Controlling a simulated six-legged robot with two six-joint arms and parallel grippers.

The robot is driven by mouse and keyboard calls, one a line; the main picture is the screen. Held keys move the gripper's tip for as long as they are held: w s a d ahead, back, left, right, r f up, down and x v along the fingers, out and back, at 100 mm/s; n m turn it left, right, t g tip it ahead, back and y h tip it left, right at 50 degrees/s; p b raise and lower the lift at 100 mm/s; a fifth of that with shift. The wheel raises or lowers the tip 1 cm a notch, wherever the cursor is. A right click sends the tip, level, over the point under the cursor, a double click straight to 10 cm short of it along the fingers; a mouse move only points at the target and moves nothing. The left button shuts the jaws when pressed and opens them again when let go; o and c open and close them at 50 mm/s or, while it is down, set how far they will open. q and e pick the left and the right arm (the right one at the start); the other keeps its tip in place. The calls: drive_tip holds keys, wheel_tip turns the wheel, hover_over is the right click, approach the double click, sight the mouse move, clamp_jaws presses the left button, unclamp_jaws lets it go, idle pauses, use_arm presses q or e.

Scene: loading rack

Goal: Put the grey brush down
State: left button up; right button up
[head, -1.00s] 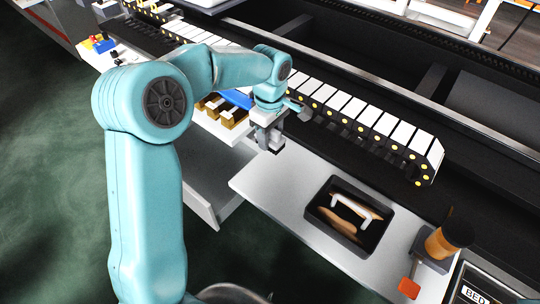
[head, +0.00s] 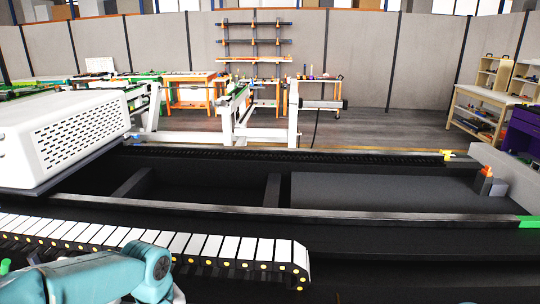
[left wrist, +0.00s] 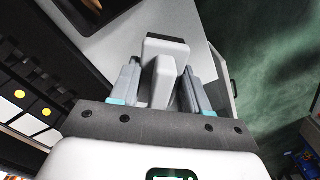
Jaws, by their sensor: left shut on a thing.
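In the left wrist view my left gripper (left wrist: 163,88) is shut on the grey brush (left wrist: 166,68). A pale grey part of the brush lies between the fingers, with a dark block at its far end. A pale work surface (left wrist: 118,42) lies beyond the fingertips; I cannot tell whether the brush touches it. In the head view only part of my left arm shows at the lower left; its gripper and the brush are out of that view. My right gripper is in neither view.
A dark tray (left wrist: 98,12) is at the top of the left wrist view. The cable chain with white links (head: 185,245) crosses the lower left of the head view and shows at the left wrist view's left. Green floor (left wrist: 260,60) lies right of the surface. A white perforated housing (head: 65,135) stands left.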

use_arm(q)
drive_tip(key=f+m, duration=0.1)
drive_tip(key=d+f+m, duration=0.1)
drive_tip(key=m, duration=0.1)
drive_tip(key=s+f+m, duration=0.1)
drive_tip(key=m, duration=0.1)
drive_tip(key=shift+d, duration=0.35)
drive_tip(key=shift+d+f+m, duration=0.2)
drive_tip(key=shift+f+m, duration=0.05)
drive_tip(key=shift+m, duration=0.75)
drive_tip(key=shift+w+d+m, duration=0.1)
drive_tip(key=shift+w+m, duration=0.15)
drive_tip(key=shift+m, duration=0.95)
